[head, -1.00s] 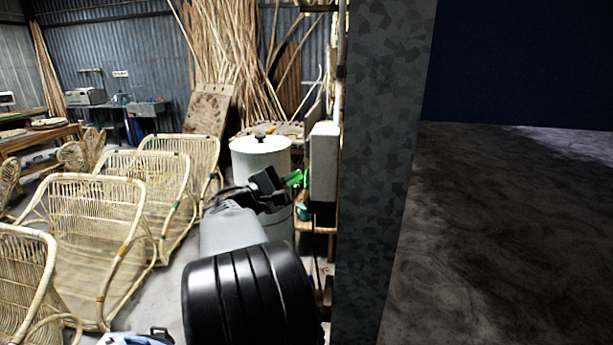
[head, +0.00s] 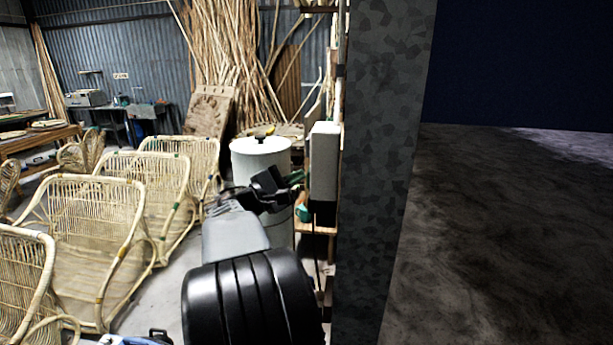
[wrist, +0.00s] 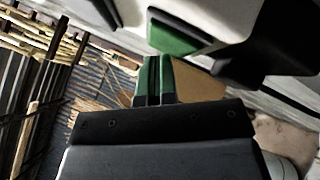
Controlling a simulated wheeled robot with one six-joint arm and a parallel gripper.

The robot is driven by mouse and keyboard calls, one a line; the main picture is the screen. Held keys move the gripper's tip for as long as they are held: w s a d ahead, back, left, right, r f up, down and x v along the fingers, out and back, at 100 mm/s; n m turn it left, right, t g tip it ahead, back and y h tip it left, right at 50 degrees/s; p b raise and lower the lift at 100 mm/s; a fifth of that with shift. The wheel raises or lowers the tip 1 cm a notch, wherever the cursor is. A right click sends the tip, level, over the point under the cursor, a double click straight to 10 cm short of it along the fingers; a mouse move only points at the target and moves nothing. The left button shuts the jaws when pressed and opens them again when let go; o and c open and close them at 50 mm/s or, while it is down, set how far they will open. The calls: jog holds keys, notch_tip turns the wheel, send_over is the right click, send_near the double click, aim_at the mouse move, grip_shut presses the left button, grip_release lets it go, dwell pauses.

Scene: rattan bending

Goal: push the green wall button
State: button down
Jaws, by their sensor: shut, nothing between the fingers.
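My gripper (head: 294,179) is at the left side of a pale grey wall box (head: 324,160) in the head view. In the wrist view my gripper's fingers (wrist: 158,80) are closed together and empty. A green block that looks like the button (wrist: 174,36) sits just beyond the fingertips, on a pale surface. The fingertips are very close to it; I cannot tell whether they touch. In the head view the button cannot be told apart from the dark green at my fingertips.
A dark pillar (head: 382,170) stands right of the box. A white drum (head: 260,158) is behind my arm. A black part (wrist: 265,45) juts out right of the green block. Rattan chairs (head: 95,215) fill the left. A small teal object (head: 303,213) is below the box.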

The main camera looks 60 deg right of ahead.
jog(key=shift+w+a, duration=0.1)
jog(key=shift+w, duration=0.15)
jog(key=shift+w+a, duration=0.3)
jog(key=shift+w, duration=0.65)
jog(key=shift+w+a, duration=0.3)
jog(key=shift+w, duration=0.65)
jog(key=shift+w+a, duration=0.3)
jog(key=shift+w, duration=0.65)
jog(key=shift+s, duration=0.1)
jog(key=a+f+m+t+y, duration=0.1)
jog(key=a+f+t+y, duration=0.3)
jog(key=f, duration=0.5)
jog(key=a+f+t+y, duration=0.2)
jog(key=a+f+y, duration=0.3)
jog(key=f, duration=0.4)
jog(key=a+f+t+y, duration=0.3)
jog(key=a+t+y, duration=0.4)
jog(key=a, duration=2.1)
jog(key=shift+f+t+y, duration=0.15)
jog(key=shift+t+y, duration=0.25)
jog(key=shift+y, duration=0.7)
